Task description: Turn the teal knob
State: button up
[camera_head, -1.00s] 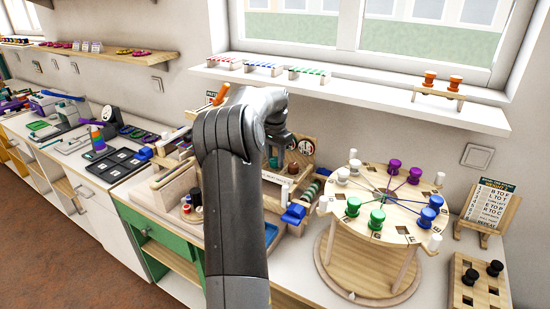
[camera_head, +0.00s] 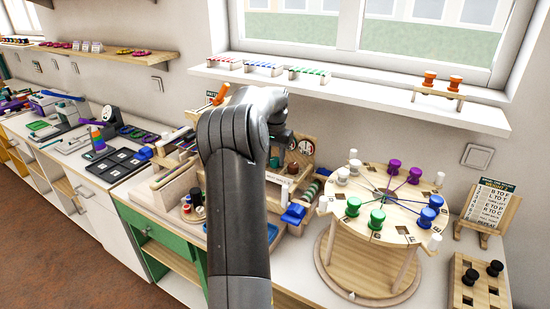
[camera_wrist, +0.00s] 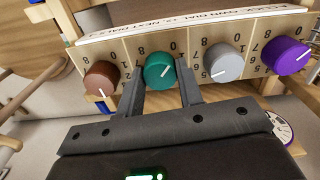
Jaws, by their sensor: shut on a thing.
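The teal knob (camera_wrist: 160,70) sits on the wooden dial panel in the wrist view, between a brown knob (camera_wrist: 101,78) and a grey knob (camera_wrist: 223,62). Its white pointer line slants toward the upper right. My gripper (camera_wrist: 160,88) has one finger on each side of the teal knob and is shut on it. A purple knob (camera_wrist: 285,55) is at the right of the row. In the head view my own arm hides most of the gripper and the panel.
Blue blocks (camera_head: 293,214) lie just right of my arm. A round wooden stand (camera_head: 385,205) with coloured pegs is further right. A window shelf (camera_head: 370,93) with small racks runs above. In the wrist view a round white dial (camera_wrist: 280,126) shows beside my gripper.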

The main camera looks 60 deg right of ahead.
aim_at(275, 159)
jog(key=o, duration=1)
jog(key=shift+c, duration=0.2)
notch_tip(275, 159, up, 11)
